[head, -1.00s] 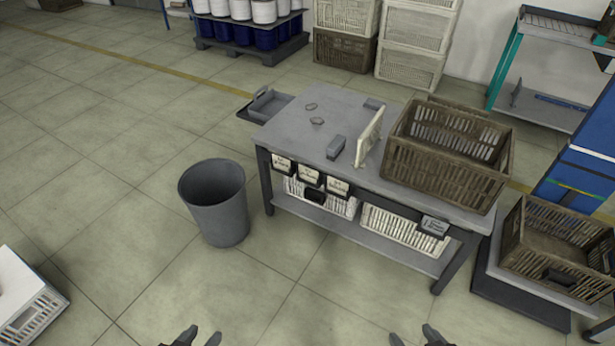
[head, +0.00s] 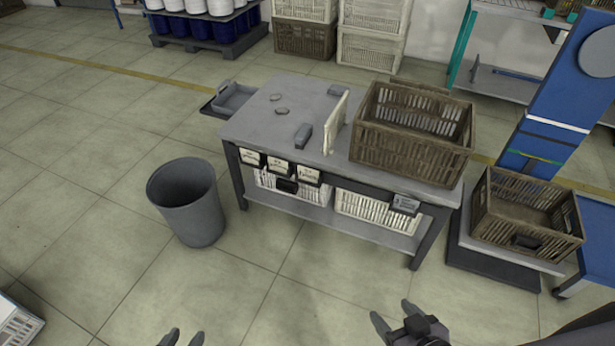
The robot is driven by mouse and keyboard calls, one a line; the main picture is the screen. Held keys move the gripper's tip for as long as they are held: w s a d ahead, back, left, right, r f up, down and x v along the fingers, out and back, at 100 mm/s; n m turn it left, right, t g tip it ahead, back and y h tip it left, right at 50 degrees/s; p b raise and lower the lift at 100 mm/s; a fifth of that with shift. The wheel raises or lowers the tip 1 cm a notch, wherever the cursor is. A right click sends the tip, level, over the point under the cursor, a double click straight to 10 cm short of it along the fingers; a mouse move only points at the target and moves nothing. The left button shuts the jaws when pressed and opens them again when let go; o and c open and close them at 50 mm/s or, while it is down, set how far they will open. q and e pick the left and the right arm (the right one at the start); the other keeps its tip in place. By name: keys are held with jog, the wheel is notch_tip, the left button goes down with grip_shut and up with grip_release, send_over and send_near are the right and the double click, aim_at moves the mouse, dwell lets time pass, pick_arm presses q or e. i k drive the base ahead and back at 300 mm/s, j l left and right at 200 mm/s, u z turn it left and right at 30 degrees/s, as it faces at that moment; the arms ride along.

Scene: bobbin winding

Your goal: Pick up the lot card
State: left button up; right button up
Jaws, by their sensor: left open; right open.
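Three white cards with dark print hang in dark holders along the front edge of the grey table: a left card (head: 250,157), a middle card (head: 278,166) and a right card (head: 307,175). A grey labelled card (head: 405,203) hangs farther right on the same edge. I cannot read which one is the lot card. My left gripper (head: 182,339) is open and empty at the bottom edge, mostly out of frame. My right gripper (head: 393,314) is open and empty over the floor in front of the table, apart from the cards.
The table (head: 258,126) bears a brown crate (head: 410,152), an upright cream board (head: 336,122) and a small grey block (head: 303,135). A grey bin (head: 187,205) stands left of it. Another brown crate (head: 525,232) stands on a low platform at right. The floor in front is clear.

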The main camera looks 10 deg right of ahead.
aim_at(279, 167)
jog(key=i+j, duration=0.3)
jog(key=i, duration=0.15)
jog(key=i+j, duration=0.3)
jog(key=i, duration=0.2)
